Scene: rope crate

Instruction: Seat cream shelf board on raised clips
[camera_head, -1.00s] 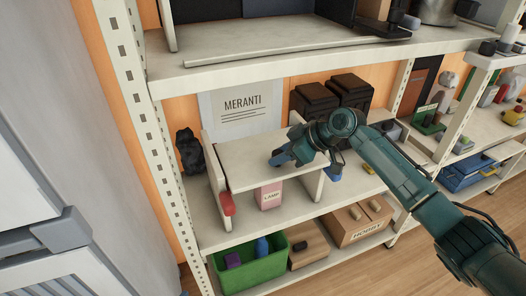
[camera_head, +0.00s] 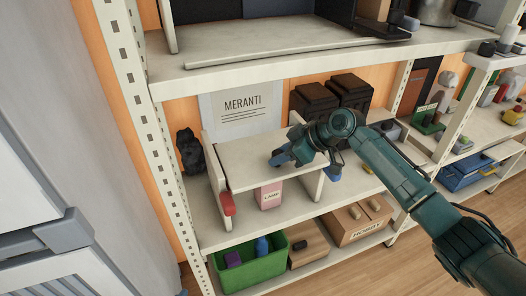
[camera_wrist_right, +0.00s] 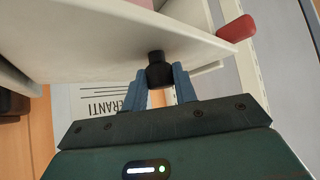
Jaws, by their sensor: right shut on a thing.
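The cream shelf board (camera_head: 250,159) lies roughly level between a left upright panel (camera_head: 213,178) and a right upright panel (camera_head: 318,186) on the middle rack shelf. My right gripper (camera_head: 280,158) is over the board's right part. In the right wrist view my right gripper (camera_wrist_right: 159,76) is shut on a black knob (camera_wrist_right: 157,69) that stands out from the board (camera_wrist_right: 110,40). A red clip (camera_head: 227,204) is at the left panel's front, and a blue piece (camera_head: 334,173) is by the right panel. Whether the board touches its clips is hidden. My left gripper is out of view.
A pink "CAMP" box (camera_head: 268,195) stands under the board. Black bins (camera_head: 350,92) and a "MERANTI" sheet (camera_head: 241,105) are behind. The upper rack shelf (camera_head: 300,62) is overhead. A green crate (camera_head: 250,268) and a "HOBBY" box (camera_head: 358,222) sit below.

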